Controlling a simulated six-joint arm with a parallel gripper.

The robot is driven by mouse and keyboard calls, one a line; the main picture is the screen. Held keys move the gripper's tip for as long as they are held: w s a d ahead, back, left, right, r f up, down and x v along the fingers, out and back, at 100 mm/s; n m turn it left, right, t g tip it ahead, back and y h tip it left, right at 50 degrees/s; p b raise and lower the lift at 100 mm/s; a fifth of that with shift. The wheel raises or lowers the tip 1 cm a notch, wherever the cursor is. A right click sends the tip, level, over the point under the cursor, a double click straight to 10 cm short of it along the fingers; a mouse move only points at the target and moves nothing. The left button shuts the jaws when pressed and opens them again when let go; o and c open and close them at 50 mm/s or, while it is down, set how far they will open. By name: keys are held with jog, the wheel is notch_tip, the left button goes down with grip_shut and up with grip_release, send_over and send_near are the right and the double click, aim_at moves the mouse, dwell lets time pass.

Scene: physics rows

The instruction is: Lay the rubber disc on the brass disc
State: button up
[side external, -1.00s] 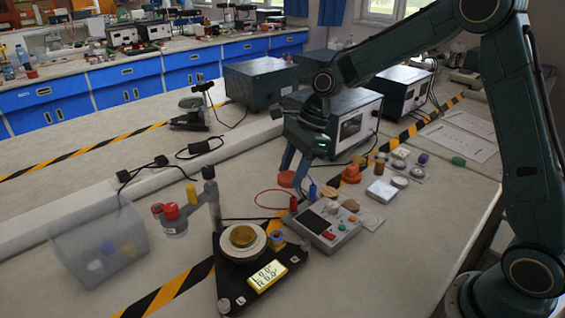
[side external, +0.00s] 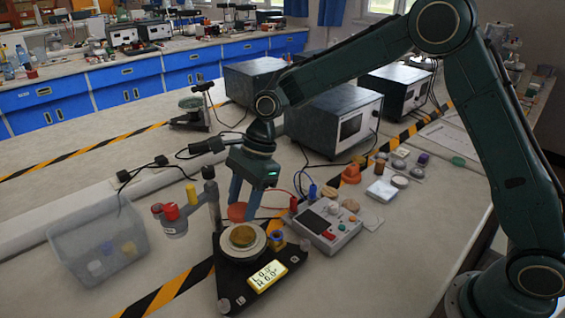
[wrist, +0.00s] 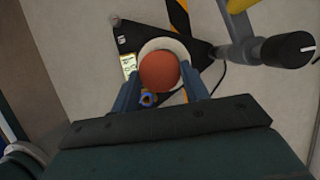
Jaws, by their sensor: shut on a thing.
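The rubber disc (side external: 237,212) is orange-red and round. My gripper (side external: 241,211) is shut on it and holds it above and a little behind the brass disc. In the wrist view the rubber disc (wrist: 159,71) sits between both fingers and covers the brass disc from that camera. The brass disc (side external: 243,236) lies on a pale round plate (side external: 231,251) on a black triangular stand (side external: 233,290). The pale plate's rim also shows in the wrist view (wrist: 181,46) around the rubber disc.
A post with a grey arm (side external: 212,197) rises close to the left of my gripper. A grey meter box (side external: 331,233) and several small discs and blocks lie to the right. A clear bin (side external: 78,243) stands at the left. A lit yellow display (side external: 267,276) is at the stand's front.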

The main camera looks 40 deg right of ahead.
aim_at(246, 231)
jog(key=shift+f, duration=2.3)
jog(key=shift+f, duration=0.55)
jog(key=o, duration=1)
jog(key=shift+o, duration=0.2)
jog(key=shift+r, duration=0.15)
jog(key=shift+r, duration=3.35)
